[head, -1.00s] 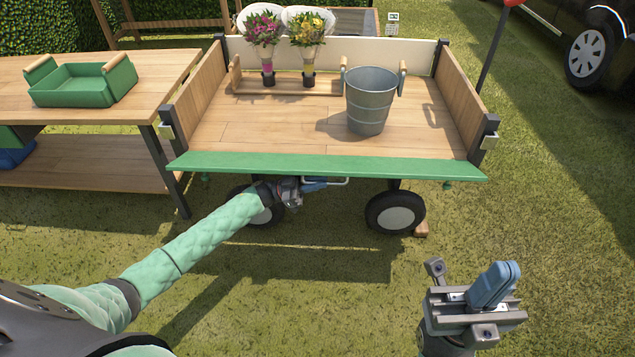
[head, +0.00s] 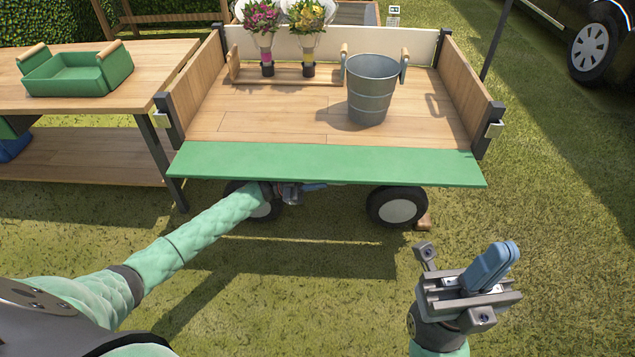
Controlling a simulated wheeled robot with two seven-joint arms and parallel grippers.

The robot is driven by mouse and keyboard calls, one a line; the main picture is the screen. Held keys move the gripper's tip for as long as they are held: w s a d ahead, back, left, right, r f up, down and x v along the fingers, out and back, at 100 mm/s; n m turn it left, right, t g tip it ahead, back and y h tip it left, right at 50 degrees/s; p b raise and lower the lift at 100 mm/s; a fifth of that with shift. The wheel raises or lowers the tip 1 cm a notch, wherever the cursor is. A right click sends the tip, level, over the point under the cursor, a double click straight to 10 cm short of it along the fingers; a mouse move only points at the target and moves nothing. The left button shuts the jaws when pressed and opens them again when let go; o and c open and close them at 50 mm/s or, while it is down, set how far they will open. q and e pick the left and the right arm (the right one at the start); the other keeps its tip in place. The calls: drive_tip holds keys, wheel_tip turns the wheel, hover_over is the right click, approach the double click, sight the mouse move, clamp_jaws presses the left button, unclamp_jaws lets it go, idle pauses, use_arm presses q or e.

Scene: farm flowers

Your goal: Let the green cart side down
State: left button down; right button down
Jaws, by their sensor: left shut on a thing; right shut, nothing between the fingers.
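The green cart side (head: 325,164) is folded outward along the front edge of the wooden cart (head: 240,124). Its green face shows as a wide band, sloping down toward me. My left gripper (head: 297,190) is under the front of this side, mostly hidden by it. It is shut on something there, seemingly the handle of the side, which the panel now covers. My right gripper (head: 490,268) is shut and empty, above the grass at the lower right, apart from the cart.
A metal bucket (head: 370,92) and two flower bouquets (head: 308,38) in a wooden rack (head: 285,79) stand on the cart bed. A table (head: 150,72) with a green tray (head: 75,72) is at left. Grass in front is clear.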

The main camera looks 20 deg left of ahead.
idle(0.4)
use_arm(q)
drive_tip(key=c, duration=1.5)
unclamp_jaws()
drive_tip(key=v, duration=0.8)
